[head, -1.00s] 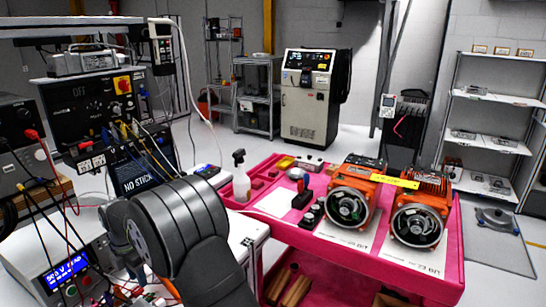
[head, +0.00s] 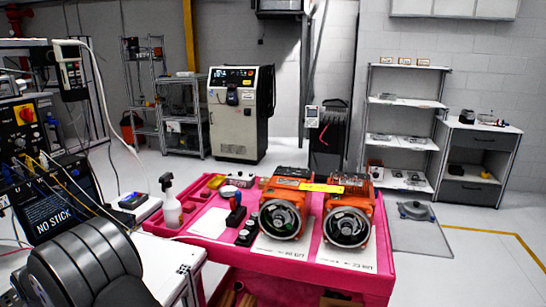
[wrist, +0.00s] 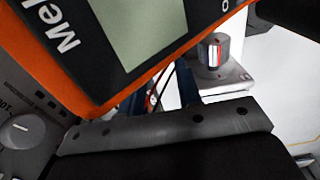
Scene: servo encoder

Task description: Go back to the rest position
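My gripper shows only in part in the wrist view, as a dark block with a grey metal edge (wrist: 165,140) along the bottom. Its fingertips cannot be made out, and I cannot tell whether it is open or shut. An orange and black instrument (wrist: 135,45) with a pale screen lies very close in front of the wrist camera; whether the gripper touches it is unclear. In the head view my grey arm link is at the lower left, and the gripper is out of view. Two orange servo units (head: 284,215) (head: 348,213) stand on the pink cart (head: 378,262).
A spray bottle (head: 171,202) stands on the cart's left end. Test equipment with cables (head: 35,165) crowds the left side, close to my arm. A grey machine (head: 238,115) and shelves (head: 405,130) stand at the back. The floor right of the cart is mostly clear.

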